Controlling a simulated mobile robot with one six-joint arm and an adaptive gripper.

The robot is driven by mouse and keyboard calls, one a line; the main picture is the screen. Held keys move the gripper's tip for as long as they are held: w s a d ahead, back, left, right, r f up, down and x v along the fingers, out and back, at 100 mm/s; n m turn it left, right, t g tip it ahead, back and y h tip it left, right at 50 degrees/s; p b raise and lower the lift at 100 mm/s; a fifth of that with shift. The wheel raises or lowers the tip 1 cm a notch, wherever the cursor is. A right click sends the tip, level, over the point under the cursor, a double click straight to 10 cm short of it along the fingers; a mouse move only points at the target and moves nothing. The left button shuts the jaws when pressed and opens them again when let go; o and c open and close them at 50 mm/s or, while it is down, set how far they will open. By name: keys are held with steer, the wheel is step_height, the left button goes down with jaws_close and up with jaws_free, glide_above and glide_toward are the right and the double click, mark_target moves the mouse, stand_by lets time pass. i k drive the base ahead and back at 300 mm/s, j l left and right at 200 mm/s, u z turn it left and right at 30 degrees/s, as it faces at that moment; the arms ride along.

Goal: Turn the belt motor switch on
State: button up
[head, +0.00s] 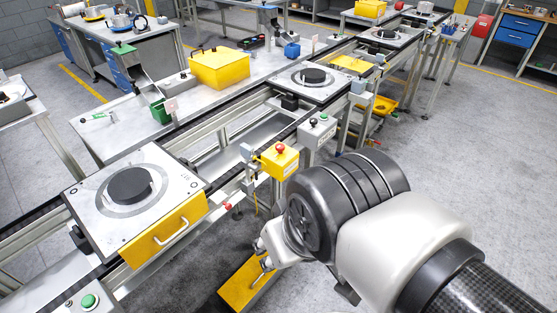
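A grey control box (318,132) is mounted on the near side of the conveyor, right of centre. It has a black knob or lever on top, a green button and a small label too small to read. It looks like the belt motor switch, but its setting cannot be read. My gripper (264,250) is low in the middle, below and left of the box and apart from it. It is mostly hidden by my dark wrist, and its opening cannot be made out. A yellow block (244,287) shows just below it; whether they touch is unclear.
A yellow box with a red button (279,161) stands just left of the grey box, near my wrist. A pallet with a black disc (131,186) sits on the conveyor at left. A green button box (88,301) is at lower left. Floor at right is clear.

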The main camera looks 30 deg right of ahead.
mark_target(280, 147)
steer(key=i+l+u, duration=0.6)
steer(key=l, duration=0.3)
steer(key=i, duration=0.05)
